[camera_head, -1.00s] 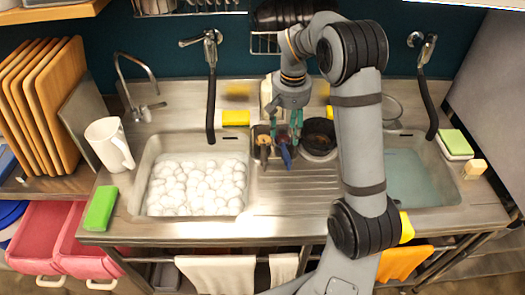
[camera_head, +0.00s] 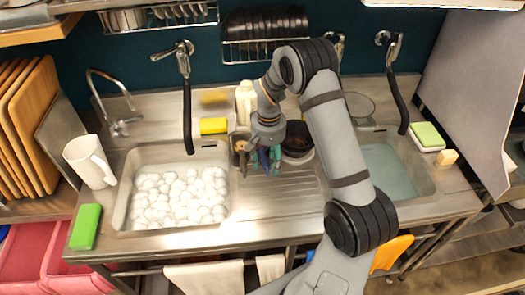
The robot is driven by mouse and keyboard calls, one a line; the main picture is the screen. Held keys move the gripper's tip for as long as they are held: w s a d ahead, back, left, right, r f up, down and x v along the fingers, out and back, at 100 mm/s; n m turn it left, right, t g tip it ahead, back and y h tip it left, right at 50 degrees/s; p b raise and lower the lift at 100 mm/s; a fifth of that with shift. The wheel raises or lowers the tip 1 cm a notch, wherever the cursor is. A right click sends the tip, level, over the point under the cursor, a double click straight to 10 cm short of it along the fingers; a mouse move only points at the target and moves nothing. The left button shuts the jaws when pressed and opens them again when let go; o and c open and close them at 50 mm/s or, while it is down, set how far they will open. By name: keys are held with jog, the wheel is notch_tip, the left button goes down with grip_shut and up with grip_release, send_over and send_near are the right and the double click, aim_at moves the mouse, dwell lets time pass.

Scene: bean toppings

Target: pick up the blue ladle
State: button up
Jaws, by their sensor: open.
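The blue ladle (camera_head: 265,161) is in the utensil spot on the counter between the two sinks, mostly covered by my gripper. My gripper (camera_head: 266,158) is open, pointing down, with its teal fingers on either side of the blue ladle. Whether the fingers touch it cannot be told. A brown utensil in a metal holder (camera_head: 240,146) is just left of my gripper.
A dark round pot (camera_head: 297,141) stands close to the right of my gripper. A white bottle (camera_head: 245,101) and a yellow sponge (camera_head: 213,126) are behind. The left sink (camera_head: 124,205) holds many white balls. The ribbed drainboard (camera_head: 283,200) in front is clear.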

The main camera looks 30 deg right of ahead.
jog(key=shift+c, duration=1.4)
grip_shut()
